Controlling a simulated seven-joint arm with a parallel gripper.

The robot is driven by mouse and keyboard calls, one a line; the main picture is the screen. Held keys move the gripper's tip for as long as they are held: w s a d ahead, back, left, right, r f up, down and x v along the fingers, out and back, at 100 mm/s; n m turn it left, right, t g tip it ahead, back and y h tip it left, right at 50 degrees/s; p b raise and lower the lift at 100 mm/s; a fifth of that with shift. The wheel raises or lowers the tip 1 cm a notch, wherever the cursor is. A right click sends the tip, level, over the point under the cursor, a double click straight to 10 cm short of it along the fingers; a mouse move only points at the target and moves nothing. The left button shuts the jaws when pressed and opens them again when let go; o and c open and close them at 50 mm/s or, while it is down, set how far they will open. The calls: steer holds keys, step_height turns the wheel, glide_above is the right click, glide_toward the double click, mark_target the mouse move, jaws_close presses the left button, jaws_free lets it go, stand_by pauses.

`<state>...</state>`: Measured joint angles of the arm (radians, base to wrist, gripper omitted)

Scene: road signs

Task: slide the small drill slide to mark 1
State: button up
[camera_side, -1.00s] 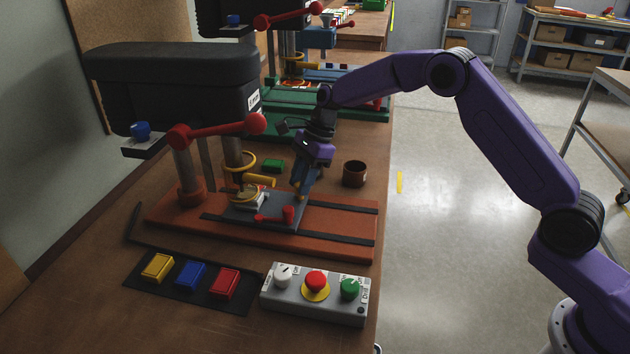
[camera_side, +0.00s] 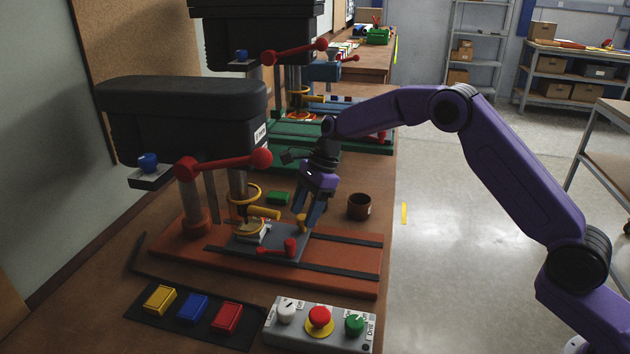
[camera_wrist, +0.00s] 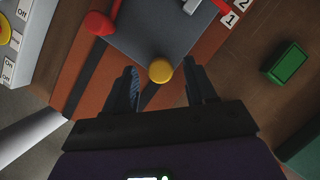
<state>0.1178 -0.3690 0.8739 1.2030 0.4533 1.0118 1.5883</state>
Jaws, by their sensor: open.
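The small drill slide is a grey plate (camera_side: 273,240) on the orange base of the near drill; it also shows in the wrist view (camera_wrist: 150,25). A yellow knob (camera_side: 302,222) stands at its right end. My gripper (camera_side: 308,217) is open at the knob. In the wrist view my gripper's fingers (camera_wrist: 165,84) are on both sides of the yellow knob (camera_wrist: 160,70), with gaps. The mark 1 label (camera_wrist: 229,18) is beside the plate, next to mark 2 (camera_wrist: 241,4). A red pointer (camera_wrist: 222,5) is near them, partly cut off; its exact reading is unclear.
A red handle (camera_side: 279,249) sits on the plate's near side. A control box (camera_side: 320,325) and coloured blocks (camera_side: 193,308) lie in front. A green block (camera_side: 278,198) and a brown cup (camera_side: 359,206) stand behind. The drill head (camera_side: 185,115) overhangs the left.

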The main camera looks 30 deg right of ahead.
steer(key=v, duration=1.6)
steer(key=shift+d+r, duration=0.15)
steer(key=shift+r, duration=0.15)
steer(key=s+a+f+n+h, duration=0.1)
steer(key=s+a+n, duration=0.1)
steer(key=s+n, duration=0.75)
steer(key=s+a+n+h, duration=0.25)
steer(key=s+n, duration=0.35)
steer(key=s, duration=0.7)
steer(key=s+d+f+n, duration=0.2)
steer(key=s+d+n, duration=0.1)
steer(key=s+n, duration=0.2)
steer(key=s+d+f+n, duration=0.2)
steer(key=s+d+n, duration=0.2)
steer(key=s, duration=0.5)
steer(key=s+d+f+n, duration=0.3)
steer(key=s+d+n, duration=0.1)
steer(key=s+n, duration=0.2)
steer(key=shift+s, duration=0.85)
steer(key=shift+h, duration=0.25)
